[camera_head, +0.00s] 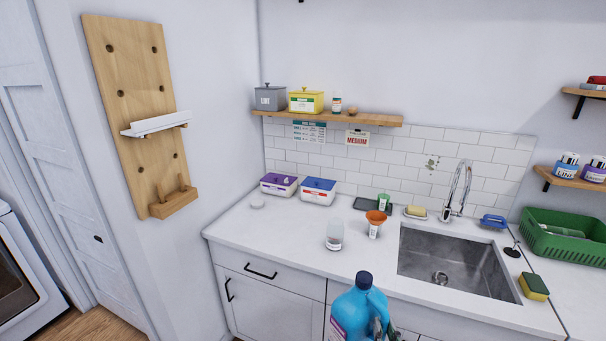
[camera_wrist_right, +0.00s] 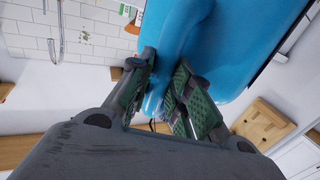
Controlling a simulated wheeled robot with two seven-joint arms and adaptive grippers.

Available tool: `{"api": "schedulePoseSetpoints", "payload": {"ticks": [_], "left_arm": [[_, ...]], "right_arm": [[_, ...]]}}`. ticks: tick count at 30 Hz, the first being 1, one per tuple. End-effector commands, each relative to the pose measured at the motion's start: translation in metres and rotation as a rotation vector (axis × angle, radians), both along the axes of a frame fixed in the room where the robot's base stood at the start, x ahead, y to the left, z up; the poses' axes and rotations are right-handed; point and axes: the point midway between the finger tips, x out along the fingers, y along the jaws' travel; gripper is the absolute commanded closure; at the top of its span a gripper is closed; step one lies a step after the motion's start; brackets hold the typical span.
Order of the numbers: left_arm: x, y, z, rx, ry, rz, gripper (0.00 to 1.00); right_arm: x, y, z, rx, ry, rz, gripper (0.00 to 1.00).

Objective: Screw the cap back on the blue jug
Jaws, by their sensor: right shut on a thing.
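The blue jug (camera_head: 347,312) is upright at the bottom of the head view, in front of the counter's front edge. A dark blue cap (camera_head: 364,279) shows at the top of its neck; I cannot tell whether it is screwed tight. My right gripper (camera_head: 381,328) is at the jug's right side, mostly cut off by the frame. In the right wrist view, the green-padded fingers of this gripper (camera_wrist_right: 166,92) are shut around the handle of the jug (camera_wrist_right: 245,45). My left gripper is not in view.
The white counter (camera_head: 270,235) holds a clear bottle (camera_head: 334,236), an orange funnel (camera_head: 376,217) and two lidded boxes at the back. A sink (camera_head: 455,265) with a tap is to the right. A sponge (camera_head: 534,287) and green basket (camera_head: 565,240) stand further right. The counter's left front is clear.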

Motion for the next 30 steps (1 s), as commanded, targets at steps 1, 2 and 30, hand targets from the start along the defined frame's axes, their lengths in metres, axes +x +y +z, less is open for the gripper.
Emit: {"api": "schedulePoseSetpoints", "payload": {"ticks": [1,2,30], "left_arm": [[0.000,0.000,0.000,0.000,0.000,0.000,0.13],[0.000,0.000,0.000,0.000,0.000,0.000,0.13],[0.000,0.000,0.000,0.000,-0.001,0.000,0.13]], "right_arm": [[0.000,0.000,0.002,0.001,-0.004,-0.001,1.00],[0.000,0.000,0.002,0.001,-0.004,-0.001,1.00],[0.003,0.019,0.016,-0.001,-0.006,0.083,1.00]]}}
